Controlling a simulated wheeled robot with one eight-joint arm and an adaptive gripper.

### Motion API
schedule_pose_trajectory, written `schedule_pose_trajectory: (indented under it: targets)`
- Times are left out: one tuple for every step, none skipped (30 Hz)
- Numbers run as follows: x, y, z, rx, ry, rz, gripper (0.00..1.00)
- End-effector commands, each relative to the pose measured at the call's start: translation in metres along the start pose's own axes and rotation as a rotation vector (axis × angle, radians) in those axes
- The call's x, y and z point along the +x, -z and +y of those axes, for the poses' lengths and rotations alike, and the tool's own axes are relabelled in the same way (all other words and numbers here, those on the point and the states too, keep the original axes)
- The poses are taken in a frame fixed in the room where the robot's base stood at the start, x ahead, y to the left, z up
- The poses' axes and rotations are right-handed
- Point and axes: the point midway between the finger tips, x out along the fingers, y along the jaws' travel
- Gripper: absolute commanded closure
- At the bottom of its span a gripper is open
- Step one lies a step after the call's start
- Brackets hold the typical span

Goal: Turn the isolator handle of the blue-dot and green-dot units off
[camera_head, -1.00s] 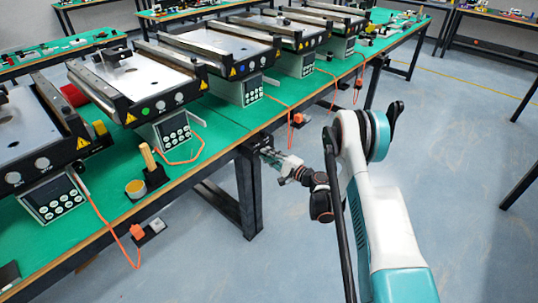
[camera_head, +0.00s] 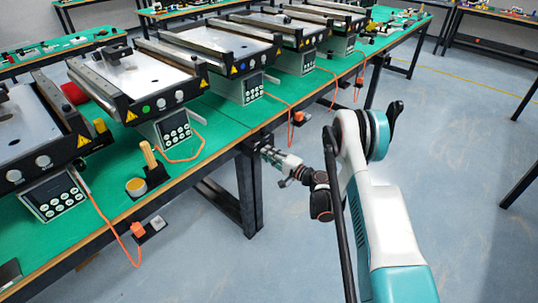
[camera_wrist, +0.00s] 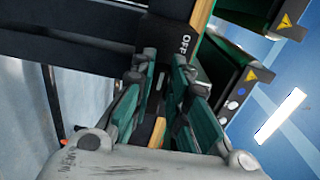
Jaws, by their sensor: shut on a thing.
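My gripper (camera_head: 268,151) is at the front edge of the long green bench, below the row of conveyor units. In the wrist view my gripper (camera_wrist: 164,62) has its green-padded fingers closed around a dark part, mostly hidden between them, which looks like an isolator handle. A black plate marked OFF (camera_wrist: 186,44) is beside the fingertips. In the head view the green-dot unit (camera_head: 125,116) has a green dot on its black front. In the wrist view a blue dot (camera_wrist: 241,91) shows on a unit. Handle angles cannot be made out.
The bench (camera_head: 95,228) carries several similar units with keypads. An orange cable and plug (camera_head: 137,229) hang at its front edge, left of my gripper. A wooden-handled tool (camera_head: 149,157) and a yellow roll (camera_head: 136,186) stand near the edge.

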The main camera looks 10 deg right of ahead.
Motion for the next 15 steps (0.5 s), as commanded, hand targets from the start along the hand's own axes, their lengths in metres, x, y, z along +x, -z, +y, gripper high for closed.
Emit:
schedule_pose_trajectory:
  targets:
    - [-0.001,-0.0013,0.002,-0.004,-0.003,-0.003,1.0]
    - [-0.001,-0.0013,0.0021,-0.004,-0.003,-0.003,0.8]
    - [-0.001,-0.0014,0.002,-0.003,-0.003,-0.003,0.71]
    - [-0.0009,-0.0013,0.0019,-0.003,-0.003,-0.003,0.65]
    - [-0.0009,-0.0012,0.0018,-0.003,-0.003,-0.002,0.65]
    - [-0.0007,-0.0011,0.0016,-0.002,-0.002,-0.002,0.65]
    - [-0.0007,-0.001,0.0015,-0.002,-0.002,-0.002,0.65]
    - [-0.0006,-0.0009,0.0014,-0.002,-0.002,-0.002,0.65]
    - [-0.0005,-0.0008,0.0012,-0.002,-0.002,-0.002,0.65]
    - [-0.0005,-0.0007,0.0011,-0.002,-0.002,-0.002,0.65]
    - [-0.0004,-0.0007,0.001,-0.001,-0.002,-0.001,0.65]
    - [-0.0004,-0.0006,0.0009,-0.001,-0.002,-0.001,0.65]
    - [-0.0003,-0.0006,0.0007,-0.001,-0.001,-0.001,0.65]
    - [-0.0003,-0.0005,0.0002,-0.001,-0.001,-0.001,0.65]
    - [-0.0003,-0.0005,-0.0011,-0.001,-0.001,-0.001,0.65]
